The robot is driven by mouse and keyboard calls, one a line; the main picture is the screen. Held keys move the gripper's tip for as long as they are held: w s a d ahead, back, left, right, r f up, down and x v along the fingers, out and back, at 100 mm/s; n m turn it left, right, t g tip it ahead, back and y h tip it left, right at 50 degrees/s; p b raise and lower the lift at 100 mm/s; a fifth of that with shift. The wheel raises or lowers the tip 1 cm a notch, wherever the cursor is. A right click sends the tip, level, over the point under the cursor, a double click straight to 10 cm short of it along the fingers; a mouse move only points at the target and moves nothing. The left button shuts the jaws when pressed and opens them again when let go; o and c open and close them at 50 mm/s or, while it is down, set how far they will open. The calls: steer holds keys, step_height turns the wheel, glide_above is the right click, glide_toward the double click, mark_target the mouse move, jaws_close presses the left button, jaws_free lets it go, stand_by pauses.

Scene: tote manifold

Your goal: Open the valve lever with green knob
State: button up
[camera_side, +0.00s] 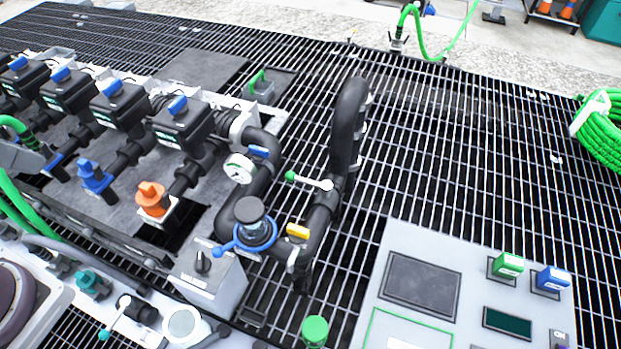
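The valve lever with a green knob (290,176) is a short pale handle (310,181). It sits on the upright black pipe (345,130) right of the picture's middle. The handle points left from its pivot on the pipe, and the knob is at its left end. Nothing touches it. I cannot tell from this view whether the valve is open or shut. My gripper is not visible.
A pressure gauge (239,168), blue handle (245,245) and yellow tag (298,231) are close by on the pipework. A grey control panel (395,245) stands at the lower right. A green cap (315,330) is at the bottom. Open grating (450,150) lies to the right.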

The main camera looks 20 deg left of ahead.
steer(key=shift+c, duration=0.9)
steer(key=shift+n+g+h, duration=0.3)
steer(key=shift+n, duration=0.1)
steer(key=w, duration=0.3)
steer(key=w+d+r, duration=0.1)
steer(key=w, duration=0.3)
steer(key=w+r, duration=0.1)
steer(key=w, duration=0.3)
steer(key=shift+w+d+r, duration=0.1)
steer(key=shift+d+r, duration=0.15)
steer(key=shift+d, duration=0.05)
jaws_close()
steer(key=w+d+f+n, duration=0.1)
steer(key=w+d+f, duration=0.25)
steer(key=w, duration=0.55)
steer(key=w+d+f, duration=0.3)
steer(key=w+f, duration=0.2)
steer(key=w, duration=0.4)
steer(key=g+y, duration=0.1)
glide_above(308, 182)
steer(key=w+a, duration=0.3)
steer(key=a, duration=0.2)
step_height(308, 182, down, 19)
step_height(308, 182, down, 10)
steer(key=shift+s, duration=0.3)
